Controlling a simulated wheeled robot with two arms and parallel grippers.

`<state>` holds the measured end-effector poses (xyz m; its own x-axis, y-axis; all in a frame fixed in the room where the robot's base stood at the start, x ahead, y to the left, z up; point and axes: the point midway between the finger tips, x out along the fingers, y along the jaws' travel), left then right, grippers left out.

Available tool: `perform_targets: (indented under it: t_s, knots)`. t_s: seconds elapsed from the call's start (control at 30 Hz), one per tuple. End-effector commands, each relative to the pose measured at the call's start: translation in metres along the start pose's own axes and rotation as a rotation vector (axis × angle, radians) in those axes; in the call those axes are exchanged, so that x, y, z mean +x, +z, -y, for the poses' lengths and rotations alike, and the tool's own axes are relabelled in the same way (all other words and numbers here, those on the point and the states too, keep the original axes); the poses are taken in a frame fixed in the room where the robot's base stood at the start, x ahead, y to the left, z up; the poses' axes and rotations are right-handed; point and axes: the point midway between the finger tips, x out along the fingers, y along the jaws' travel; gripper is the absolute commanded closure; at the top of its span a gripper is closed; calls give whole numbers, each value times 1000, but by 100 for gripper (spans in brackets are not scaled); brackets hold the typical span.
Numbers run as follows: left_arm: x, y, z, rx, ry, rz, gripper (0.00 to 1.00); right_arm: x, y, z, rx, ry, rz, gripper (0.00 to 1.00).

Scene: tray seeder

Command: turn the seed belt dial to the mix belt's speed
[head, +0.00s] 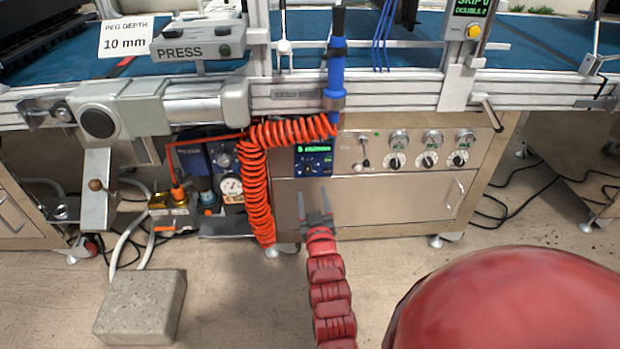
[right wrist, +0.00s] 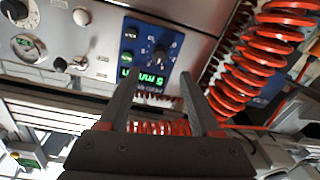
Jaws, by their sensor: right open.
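Three white dials with black knobs sit in a row on the steel front panel in the head view: a left dial (head: 395,160), a middle dial (head: 429,159) and a right dial (head: 458,158). A round gauge is above each: left (head: 399,138), middle (head: 432,138), right (head: 465,136). Their labels and needles are too small to read, so I cannot tell which belt each serves. My right gripper (head: 314,197) is open and empty, low and left of the dials, in front of the panel. Its fingers (right wrist: 160,80) point toward the blue control box (right wrist: 150,60) in the right wrist view.
A coiled orange hose (head: 256,190) hangs left of my right gripper. The blue control box (head: 313,159) with a lit display is just above it. A small lever (head: 365,150) stands between box and dials. A drawer handle (head: 455,198) sticks out below the dials.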

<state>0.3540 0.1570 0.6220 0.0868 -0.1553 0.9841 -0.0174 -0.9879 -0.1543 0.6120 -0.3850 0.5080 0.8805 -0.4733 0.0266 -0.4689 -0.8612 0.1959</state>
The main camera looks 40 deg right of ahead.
Motion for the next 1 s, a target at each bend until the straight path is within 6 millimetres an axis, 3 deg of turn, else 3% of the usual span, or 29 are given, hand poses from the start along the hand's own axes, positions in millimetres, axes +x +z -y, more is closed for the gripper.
perform_targets:
  t_s: [0.2,0.4,0.6,1.0]
  knots:
    - [16,0,3,-2,-23,13,50,-48,-2,0,2,-2,1,35]
    - [22,2,4,-6,-35,22,50,-75,-2,0,1,-1,-1,35]
    - [22,2,4,-7,-39,26,50,-85,-1,0,1,0,-4,35]
    - [22,2,4,-8,-39,26,50,-85,-1,0,1,0,-4,35]
